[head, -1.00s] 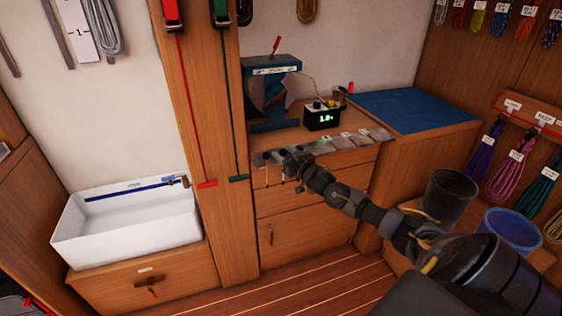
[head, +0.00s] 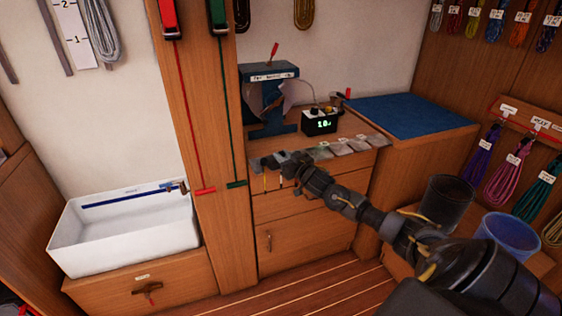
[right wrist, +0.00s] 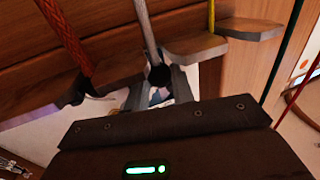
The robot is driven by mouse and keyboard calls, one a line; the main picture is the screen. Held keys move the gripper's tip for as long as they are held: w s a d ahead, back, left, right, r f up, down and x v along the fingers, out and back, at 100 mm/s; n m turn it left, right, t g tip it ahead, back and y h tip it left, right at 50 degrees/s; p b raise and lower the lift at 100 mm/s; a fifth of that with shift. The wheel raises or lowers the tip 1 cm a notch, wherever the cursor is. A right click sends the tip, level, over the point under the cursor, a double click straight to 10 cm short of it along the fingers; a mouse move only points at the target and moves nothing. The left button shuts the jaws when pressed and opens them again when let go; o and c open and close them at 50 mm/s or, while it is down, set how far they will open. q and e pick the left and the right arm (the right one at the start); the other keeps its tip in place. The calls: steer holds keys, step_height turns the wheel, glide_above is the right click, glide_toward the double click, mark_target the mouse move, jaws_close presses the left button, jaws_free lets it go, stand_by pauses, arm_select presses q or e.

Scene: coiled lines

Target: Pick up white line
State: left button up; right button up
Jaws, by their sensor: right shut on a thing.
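The white line (right wrist: 146,28) shows in the right wrist view as a pale cord running down from the top between my gripper's fingers. My right gripper (right wrist: 156,88) is shut on it near a notched metal tab. In the head view my right gripper (head: 275,163) is at the front edge of the workbench, and a short pale bit of line (head: 281,183) shows below it. The fingertips are small and dark there. My left gripper is not in view.
A red-brown line (right wrist: 66,38) and a yellow line (right wrist: 211,14) hang on either side of the white one. Grey metal tabs (head: 345,149) line the bench edge. A blue vise-like tool (head: 268,95), white sink (head: 125,235) and buckets (head: 447,200) stand around.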

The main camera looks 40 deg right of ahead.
step_height(320, 180, up, 17)
steer(key=shift+a+f, duration=0.15)
steer(key=shift+f, duration=0.05)
stand_by(0.3)
